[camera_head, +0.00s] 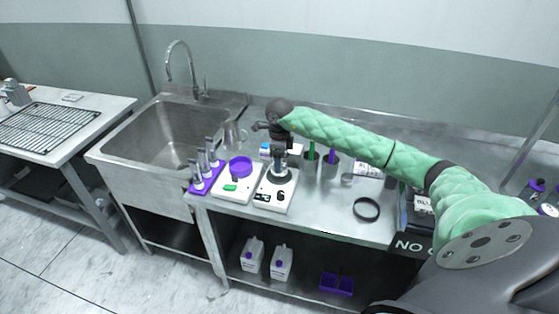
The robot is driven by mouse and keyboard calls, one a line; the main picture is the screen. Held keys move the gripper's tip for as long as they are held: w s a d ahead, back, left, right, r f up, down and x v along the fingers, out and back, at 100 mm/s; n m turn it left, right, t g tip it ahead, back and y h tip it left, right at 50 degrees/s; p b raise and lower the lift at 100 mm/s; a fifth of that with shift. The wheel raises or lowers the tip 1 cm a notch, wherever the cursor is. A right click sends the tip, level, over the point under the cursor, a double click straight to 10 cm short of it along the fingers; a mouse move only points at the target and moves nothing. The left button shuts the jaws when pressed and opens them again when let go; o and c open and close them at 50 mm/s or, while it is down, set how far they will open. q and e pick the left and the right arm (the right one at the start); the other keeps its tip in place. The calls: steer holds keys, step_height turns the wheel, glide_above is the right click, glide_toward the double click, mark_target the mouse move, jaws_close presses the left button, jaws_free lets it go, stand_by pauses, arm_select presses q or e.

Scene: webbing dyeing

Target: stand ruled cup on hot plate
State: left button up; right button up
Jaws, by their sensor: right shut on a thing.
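The hot plate (272,198) is a white unit with black knobs and a round top, near the front edge of the steel counter. My right arm, in a green quilted sleeve, reaches in from the right. Its dark right gripper (279,156) points down over the hot plate's round top. It is shut on a small greyish thing, taken to be the ruled cup (279,172), mostly covered by the fingers. I cannot tell whether the cup touches the plate. My left gripper is not in view.
A white unit with a purple disc (240,166) and a purple rack (206,181) of bottles stand left of the hot plate. Two dark cups (330,166) stand to its right. A black ring (366,209) lies further right. A sink (178,131) is at left.

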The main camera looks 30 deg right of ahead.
steer(key=shift+f, duration=0.65)
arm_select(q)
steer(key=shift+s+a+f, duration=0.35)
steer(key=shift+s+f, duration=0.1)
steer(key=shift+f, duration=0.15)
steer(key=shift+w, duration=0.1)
arm_select(e)
steer(key=shift+f, duration=0.1)
steer(key=o, duration=1)
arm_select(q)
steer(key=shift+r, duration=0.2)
arm_select(e)
steer(key=shift+o, duration=0.3)
